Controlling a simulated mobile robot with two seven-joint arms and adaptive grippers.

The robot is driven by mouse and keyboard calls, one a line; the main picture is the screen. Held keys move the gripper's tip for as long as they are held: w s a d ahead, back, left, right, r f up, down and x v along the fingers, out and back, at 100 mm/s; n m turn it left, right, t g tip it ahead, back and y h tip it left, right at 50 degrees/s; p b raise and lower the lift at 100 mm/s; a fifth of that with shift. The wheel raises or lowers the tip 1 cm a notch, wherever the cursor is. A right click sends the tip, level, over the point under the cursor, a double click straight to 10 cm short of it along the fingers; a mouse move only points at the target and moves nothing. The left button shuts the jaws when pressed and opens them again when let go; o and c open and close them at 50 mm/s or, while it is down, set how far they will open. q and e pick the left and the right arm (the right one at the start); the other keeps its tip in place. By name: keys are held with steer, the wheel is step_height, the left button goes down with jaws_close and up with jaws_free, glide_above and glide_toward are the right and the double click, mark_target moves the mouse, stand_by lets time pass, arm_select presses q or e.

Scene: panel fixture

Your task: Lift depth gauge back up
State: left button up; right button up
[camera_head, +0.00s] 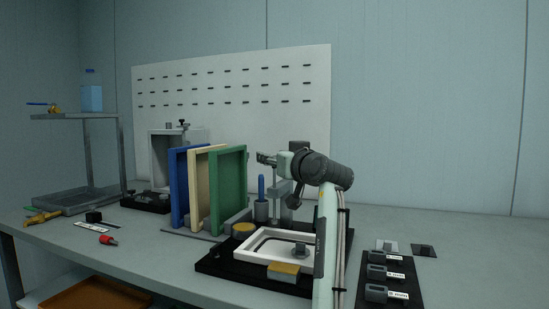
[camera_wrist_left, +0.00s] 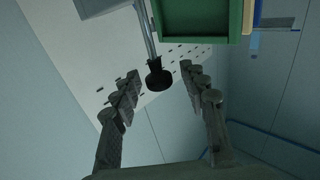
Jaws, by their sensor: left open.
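A dark round knob on a grey rod (camera_wrist_left: 158,76), which looks like the depth gauge, shows in the left wrist view. It lies between the fingertips of my left gripper (camera_wrist_left: 160,73), which is open; I cannot tell whether either finger touches it. In the head view my left gripper (camera_head: 266,158) is at the height of the panels' tops, right of the green panel, its fingers pointing left. A grey upright (camera_head: 281,185) stands below it; the knob cannot be made out there. The green panel (camera_wrist_left: 192,18) also shows in the wrist view. My right gripper is not in view.
A white frame (camera_head: 261,256) lies on a black base (camera_head: 216,266) with yellow pads. Blue (camera_head: 178,188), cream (camera_head: 196,192) and green (camera_head: 228,190) panels stand in a rack. A blue-handled tool (camera_head: 261,190) stands upright nearby. A black block holder (camera_head: 400,292) lies at right.

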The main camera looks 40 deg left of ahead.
arm_select(q)
steer(key=shift+d, duration=0.1)
steer(key=v, duration=1.1)
steer(key=shift+s+d, duration=0.2)
steer(key=shift+d, duration=0.15)
